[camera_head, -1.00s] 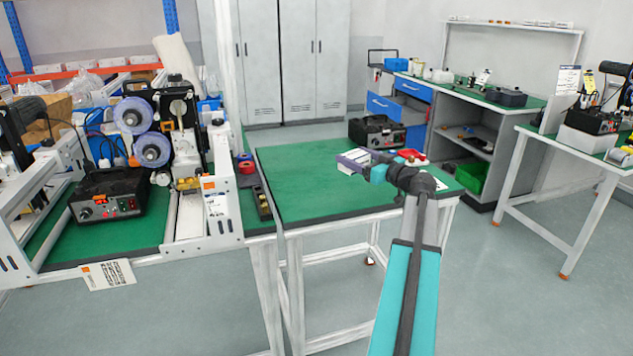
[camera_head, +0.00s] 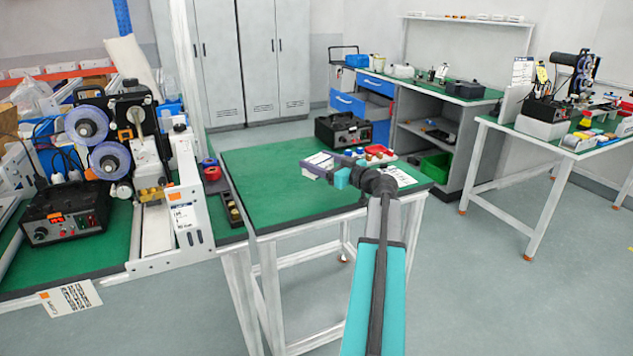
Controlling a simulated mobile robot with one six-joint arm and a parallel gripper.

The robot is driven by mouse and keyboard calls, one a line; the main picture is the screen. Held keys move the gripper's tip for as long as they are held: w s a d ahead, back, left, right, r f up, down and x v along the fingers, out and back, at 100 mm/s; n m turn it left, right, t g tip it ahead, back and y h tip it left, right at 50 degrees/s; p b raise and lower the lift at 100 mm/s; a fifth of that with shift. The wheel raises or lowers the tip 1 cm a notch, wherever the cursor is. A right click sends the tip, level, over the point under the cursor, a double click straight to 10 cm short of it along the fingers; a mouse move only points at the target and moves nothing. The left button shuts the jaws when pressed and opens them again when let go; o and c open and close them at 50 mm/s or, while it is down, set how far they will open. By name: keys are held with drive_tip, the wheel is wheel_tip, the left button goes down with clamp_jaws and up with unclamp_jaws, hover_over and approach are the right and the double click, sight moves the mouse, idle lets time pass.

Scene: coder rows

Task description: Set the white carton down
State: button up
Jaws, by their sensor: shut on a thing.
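The white carton (camera_head: 319,161) has a pale top and a purple lower side. It is over the green-topped middle table (camera_head: 275,205), left of the red tray. My gripper (camera_head: 334,173) reaches in from the right and is shut on the carton. My dark wrist and turquoise finger part hide some of the carton's near right side. I cannot tell whether the carton's underside touches the green top.
A black instrument box (camera_head: 343,131) stands behind the carton. A red tray (camera_head: 377,154) with small items and a printed sheet (camera_head: 402,177) lie to the right. The table's left and front green area is clear. Reel machinery (camera_head: 110,140) stands left.

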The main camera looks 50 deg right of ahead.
drive_tip(key=shift+f, duration=1.75)
drive_tip(key=shift+f, duration=1.9)
drive_tip(key=shift+f, duration=0.15)
drive_tip(key=o, duration=1.2)
drive_tip(key=shift+r, duration=0.25)
drive_tip(key=s+b, duration=0.1)
drive_tip(key=s, duration=1.1)
drive_tip(key=shift+f, duration=0.1)
